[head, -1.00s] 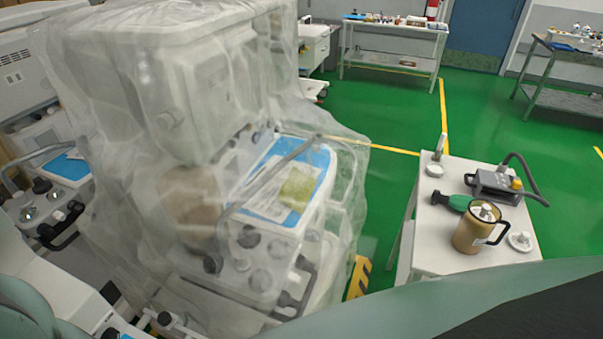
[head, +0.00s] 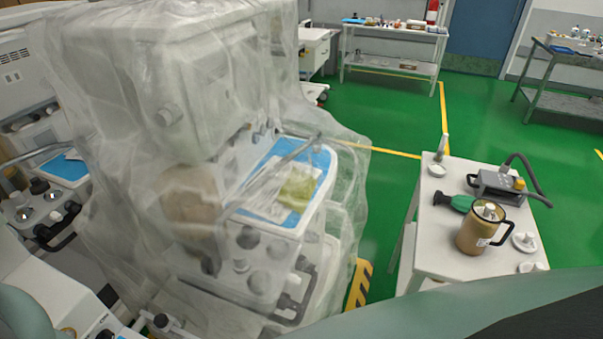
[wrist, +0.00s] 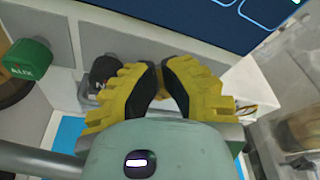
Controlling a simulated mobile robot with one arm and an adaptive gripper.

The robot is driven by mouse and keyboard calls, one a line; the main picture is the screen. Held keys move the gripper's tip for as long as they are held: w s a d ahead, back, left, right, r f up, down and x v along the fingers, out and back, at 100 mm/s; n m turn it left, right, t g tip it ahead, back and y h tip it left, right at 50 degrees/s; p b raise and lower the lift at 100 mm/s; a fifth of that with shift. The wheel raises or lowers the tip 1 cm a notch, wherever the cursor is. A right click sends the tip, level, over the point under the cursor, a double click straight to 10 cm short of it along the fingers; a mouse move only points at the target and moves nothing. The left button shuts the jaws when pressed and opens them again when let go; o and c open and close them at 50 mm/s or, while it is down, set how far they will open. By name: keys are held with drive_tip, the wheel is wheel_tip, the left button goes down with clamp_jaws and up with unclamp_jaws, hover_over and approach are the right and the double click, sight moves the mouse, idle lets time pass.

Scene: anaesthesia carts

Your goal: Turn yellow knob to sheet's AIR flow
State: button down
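A green knob with white lettering (wrist: 28,58) is left of the fingers, and a dark knob (wrist: 104,70) is just behind the left finger. In the head view, a small yellow cap or knob (head: 519,184) sits on a grey box. Papers, one yellowish (head: 298,187), lie on the wrapped cart; their writing is unreadable.
Clear plastic drapes the large cart (head: 190,110). A white table (head: 425,240) at right bears the grey box, a brown jug (head: 478,232) and small parts. Green floor (head: 390,110) lies open behind. A dark blue panel (wrist: 185,18) is above my fingers.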

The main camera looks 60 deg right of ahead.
drive_tip(key=shift+w+f, duration=0.1)
drive_tip(key=shift+f, duration=0.15)
idle(0.7)
drive_tip(key=shift+a+r+p, duration=0.1)
drive_tip(key=shift+r+p, duration=0.3)
drive_tip(key=shift+p, duration=0.5)
drive_tip(key=shift+d+f+p+v, duration=0.1)
drive_tip(key=shift+f+p+v, duration=0.2)
drive_tip(key=shift+v, duration=0.7)
drive_tip(key=shift+d+f+p+v, duration=0.15)
drive_tip(key=shift+p+v, duration=0.2)
drive_tip(key=shift+v, duration=0.65)
drive_tip(key=shift+d+f+p+v, duration=0.15)
drive_tip(key=shift+p+v, duration=0.2)
drive_tip(key=shift+v, duration=0.65)
